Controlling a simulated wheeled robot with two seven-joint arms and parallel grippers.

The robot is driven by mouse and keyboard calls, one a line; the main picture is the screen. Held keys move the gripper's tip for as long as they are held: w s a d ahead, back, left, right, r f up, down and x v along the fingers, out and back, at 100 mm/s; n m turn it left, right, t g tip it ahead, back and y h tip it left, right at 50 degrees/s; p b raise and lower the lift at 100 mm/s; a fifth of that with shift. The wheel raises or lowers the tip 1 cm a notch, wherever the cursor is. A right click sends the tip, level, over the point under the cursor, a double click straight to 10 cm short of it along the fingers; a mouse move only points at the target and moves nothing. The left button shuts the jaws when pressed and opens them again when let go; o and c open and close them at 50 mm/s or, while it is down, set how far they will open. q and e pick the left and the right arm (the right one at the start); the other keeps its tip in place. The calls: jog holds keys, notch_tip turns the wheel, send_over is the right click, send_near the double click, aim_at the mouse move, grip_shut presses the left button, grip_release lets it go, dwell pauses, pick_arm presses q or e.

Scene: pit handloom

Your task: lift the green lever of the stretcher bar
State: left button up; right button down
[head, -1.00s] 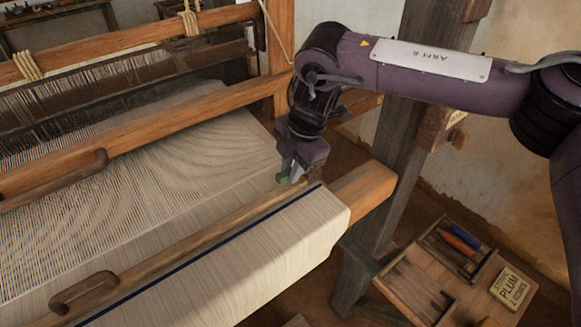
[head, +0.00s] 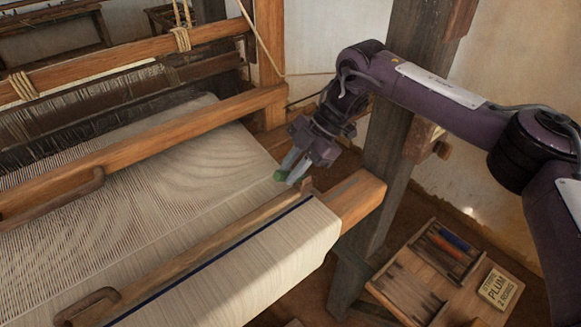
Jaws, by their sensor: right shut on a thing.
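My right gripper (head: 293,171) is at the right edge of the woven cloth, just above the right end of the wooden bar. It is shut on the green lever (head: 281,175), of which a small green part shows at the fingertips. The stretcher bar (head: 200,248) looks to be the long wooden bar lying across the cloth beside a dark blue stripe; I cannot see clearly how the lever joins it. My left gripper is not in view.
A wooden beam (head: 150,145) crosses above the cloth (head: 170,195), with a curved handle on it. The cloth beam's end (head: 357,198) juts out at the right, near a dark post (head: 385,150).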

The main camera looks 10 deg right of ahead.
jog(key=c, duration=1.3)
grip_release()
jog(key=shift+d+r, duration=0.15)
jog(key=shift+r, duration=0.05)
jog(key=b+v, duration=0.1)
jog(key=v, duration=0.6)
jog(key=shift+r+b, duration=0.2)
jog(key=shift+b, duration=0.1)
jog(key=shift+f, duration=0.1)
